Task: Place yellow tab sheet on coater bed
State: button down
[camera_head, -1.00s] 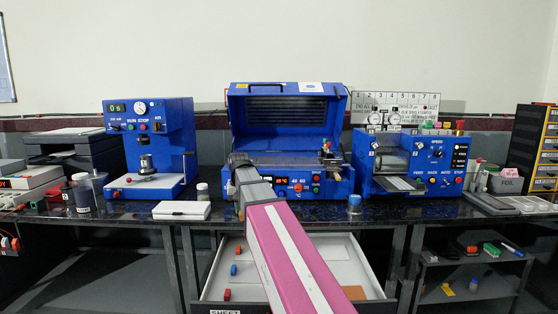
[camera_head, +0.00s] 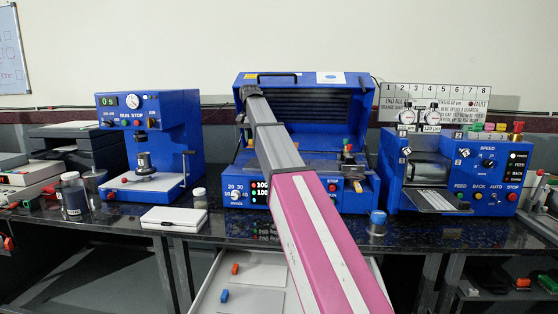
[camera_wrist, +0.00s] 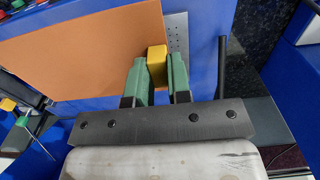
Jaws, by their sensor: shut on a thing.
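My gripper (camera_wrist: 160,75) is shut on the yellow tab (camera_wrist: 156,62) between its green fingertips. A flat orange-brown sheet (camera_wrist: 95,45) extends left from the tab in the wrist view. In the head view my arm reaches up to the left edge of the open lid of the blue coater (camera_head: 345,90) in the middle of the bench. My fingertips and the sheet are hidden there behind the arm. The coater bed (camera_head: 320,162) shows as a grey strip right of my arm. In the wrist view a grey plate with small holes (camera_wrist: 178,32) lies behind the tab.
The raised lid stands at the back of the coater. A blue press (camera_head: 175,130) is at left, a blue roller machine (camera_head: 470,175) at right. A blue-capped jar (camera_head: 377,222) stands at the bench front. An open drawer (camera_head: 215,285) juts out below.

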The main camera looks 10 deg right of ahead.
jog(key=w+d+f, duration=0.6)
jog(key=w+d, duration=0.1)
jog(key=shift+d+f, duration=0.1)
jog(key=shift+d, duration=0.05)
jog(key=shift+f, duration=1.95)
jog(key=c, duration=1.5)
grip_release()
jog(key=shift+f, duration=0.15)
jog(key=o, duration=0.4)
jog(key=shift+o, duration=0.2)
notch_tip(320, 180, up, 12)
jog(key=shift+r, duration=0.2)
